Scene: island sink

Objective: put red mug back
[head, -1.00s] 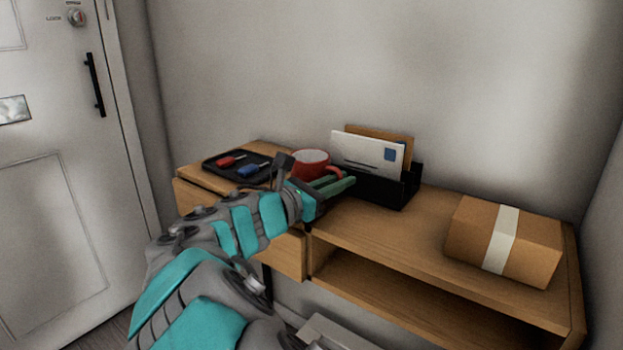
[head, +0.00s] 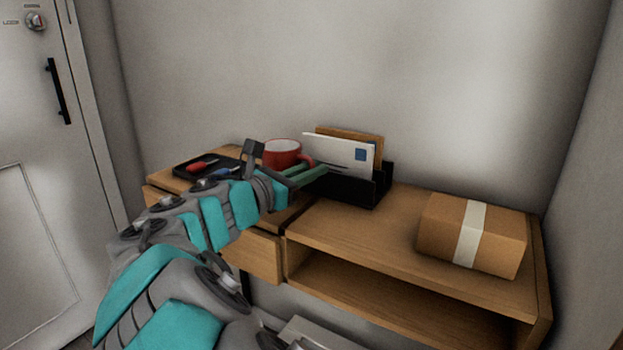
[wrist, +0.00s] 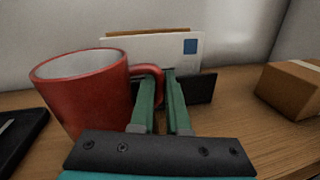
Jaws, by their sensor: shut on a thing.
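The red mug (head: 281,155) with a pale inside is upright above the wooden console, between the black tray and the letter holder. In the wrist view the mug (wrist: 85,95) fills the left side, its handle towards my green fingers. My gripper (head: 318,170) is shut on the mug's handle. In the wrist view the fingers (wrist: 168,75) meet at the handle, and the mug's lower part is hidden behind the gripper mount. The mug appears to be slightly off the console top (head: 385,228).
A black tray (head: 181,170) with a red and a blue key lies at the left. The black letter holder (head: 345,190) with envelopes (head: 338,155) stands close behind the fingertips. A taped cardboard box (head: 440,228) sits at the right. Wood between holder and box is clear.

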